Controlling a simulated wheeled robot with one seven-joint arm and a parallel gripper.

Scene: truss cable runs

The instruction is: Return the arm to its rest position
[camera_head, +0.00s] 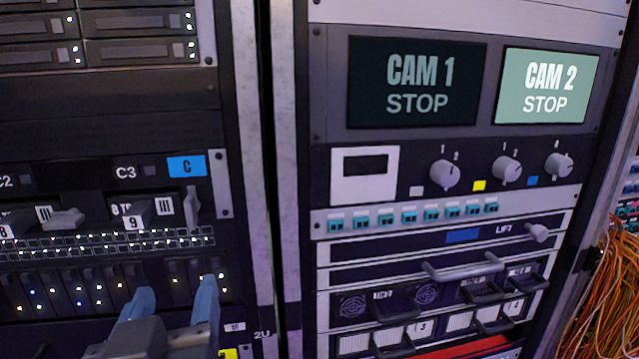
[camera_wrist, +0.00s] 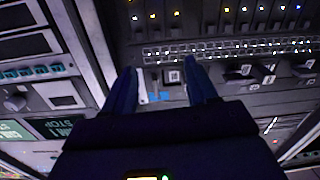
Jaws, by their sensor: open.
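My gripper (camera_head: 172,305) is at the lower left in the head view, in front of the left rack. Its two blue fingers are apart, with nothing seen between them. In the wrist view my gripper (camera_wrist: 162,82) points at the rack face, with the fingers on either side of a small area holding a white lever and a blue label (camera_wrist: 158,97). I cannot tell whether the fingertips touch the rack. The rest of my arm is hidden in the head view.
The left rack (camera_head: 105,110) has a row of ports (camera_head: 110,240) and protruding modules. The right rack carries two screens, CAM 1 (camera_head: 417,85) and CAM 2 (camera_head: 546,88), knobs (camera_head: 445,174) and a protruding handle (camera_head: 475,267). Orange cables (camera_head: 605,290) hang at the right edge.

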